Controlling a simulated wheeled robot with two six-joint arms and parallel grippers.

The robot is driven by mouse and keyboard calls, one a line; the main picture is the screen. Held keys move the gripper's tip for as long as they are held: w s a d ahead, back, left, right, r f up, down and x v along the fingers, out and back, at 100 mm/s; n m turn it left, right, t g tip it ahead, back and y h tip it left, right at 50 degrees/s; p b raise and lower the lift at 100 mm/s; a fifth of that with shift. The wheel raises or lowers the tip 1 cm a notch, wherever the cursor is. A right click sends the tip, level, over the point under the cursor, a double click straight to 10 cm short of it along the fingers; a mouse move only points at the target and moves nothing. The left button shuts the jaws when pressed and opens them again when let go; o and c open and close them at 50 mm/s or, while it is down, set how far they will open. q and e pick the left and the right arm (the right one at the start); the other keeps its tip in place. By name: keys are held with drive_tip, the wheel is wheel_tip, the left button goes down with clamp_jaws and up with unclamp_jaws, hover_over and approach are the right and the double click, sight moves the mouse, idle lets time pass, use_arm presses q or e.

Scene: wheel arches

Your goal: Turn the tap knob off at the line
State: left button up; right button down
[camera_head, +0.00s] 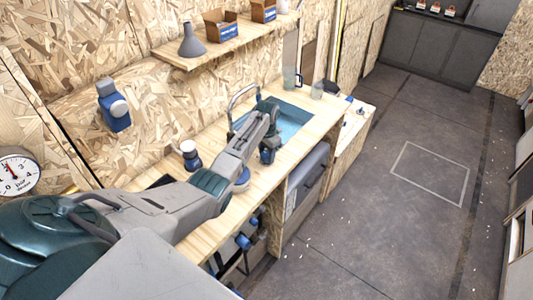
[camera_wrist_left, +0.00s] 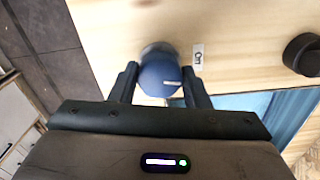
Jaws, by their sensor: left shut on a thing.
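In the left wrist view, a round blue tap knob (camera_wrist_left: 160,74) stands on the pale wooden worktop. A short white mark shows on its lower right side. A small white label reading "Off" (camera_wrist_left: 198,55) lies just right of the knob, apart from the mark. My left gripper (camera_wrist_left: 161,80) has one finger on each side of the knob and is shut on it. My right gripper is not in view.
A curved metal tap (camera_head: 240,94) rises behind the sink. A dark jar (camera_head: 190,154) stands on the worktop behind my left arm. A shelf (camera_head: 228,40) with a grey funnel and boxes hangs above. A black round thing (camera_wrist_left: 303,54) is right of the label. The floor (camera_head: 360,220) is open.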

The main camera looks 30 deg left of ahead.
sight(267, 153)
use_arm(q)
drive_tip(key=shift+w+r+n, duration=0.15)
drive_tip(key=shift+r+n, duration=0.05)
drive_tip(key=shift+n, duration=0.9)
drive_tip(key=o, duration=1)
drive_tip(key=shift+c, duration=0.2)
drive_tip(key=shift+f, duration=0.1)
wheel_tip(267, 153, up, 11)
drive_tip(key=b, duration=0.3)
drive_tip(key=shift+b, duration=0.35)
drive_tip(key=shift+f, duration=0.1)
